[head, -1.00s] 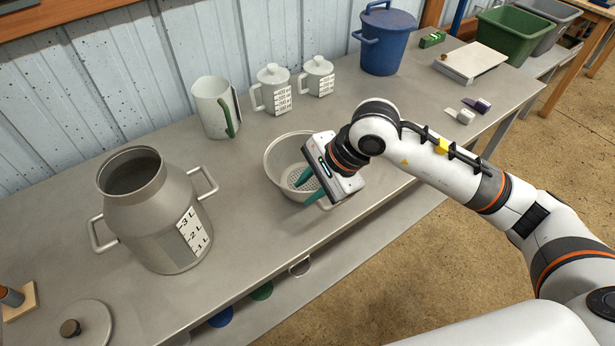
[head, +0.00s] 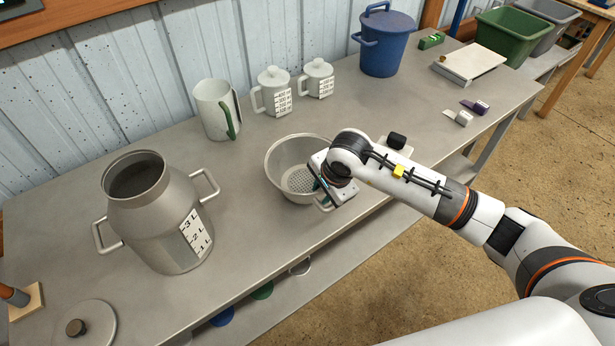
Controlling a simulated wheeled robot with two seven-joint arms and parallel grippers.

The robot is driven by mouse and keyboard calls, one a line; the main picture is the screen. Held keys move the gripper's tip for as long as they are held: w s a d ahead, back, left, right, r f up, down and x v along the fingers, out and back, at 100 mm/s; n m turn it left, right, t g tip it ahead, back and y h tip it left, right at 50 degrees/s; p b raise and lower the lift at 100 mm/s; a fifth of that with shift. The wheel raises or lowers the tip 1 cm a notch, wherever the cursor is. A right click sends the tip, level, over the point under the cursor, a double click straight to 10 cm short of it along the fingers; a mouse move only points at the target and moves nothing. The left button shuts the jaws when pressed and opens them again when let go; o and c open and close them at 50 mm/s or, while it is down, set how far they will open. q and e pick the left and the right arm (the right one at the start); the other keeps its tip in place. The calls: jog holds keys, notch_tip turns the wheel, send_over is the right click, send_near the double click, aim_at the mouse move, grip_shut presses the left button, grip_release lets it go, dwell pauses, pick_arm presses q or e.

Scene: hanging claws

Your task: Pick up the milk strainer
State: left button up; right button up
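The milk strainer (head: 283,160), a grey metal bowl with a perforated bottom, stands upright on the metal table at mid-picture. My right gripper (head: 325,196) is at the strainer's front right side, by its rim and handle. It points down, and its body hides part of the strainer's right side. Only small bits of the green fingers show, so I cannot tell whether they are open or shut, or whether they touch the handle. My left gripper is not in view.
A large milk can (head: 160,225) stands to the left, its lid (head: 92,330) at the front left. A white jug (head: 213,110), two lidded cups (head: 274,92) (head: 318,78) and a blue bucket (head: 383,45) stand behind. A black-knobbed item (head: 397,142) is right of the strainer.

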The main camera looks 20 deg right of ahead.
jog(key=shift+x, duration=0.85)
jog(key=shift+c, duration=0.6)
grip_shut()
jog(key=shift+r, duration=0.2)
jog(key=shift+w+r, duration=0.1)
jog(key=shift+r, duration=0.2)
notch_tip(320, 180, up, 9)
jog(key=shift+r+b, duration=0.1)
jog(key=shift+b, duration=0.35)
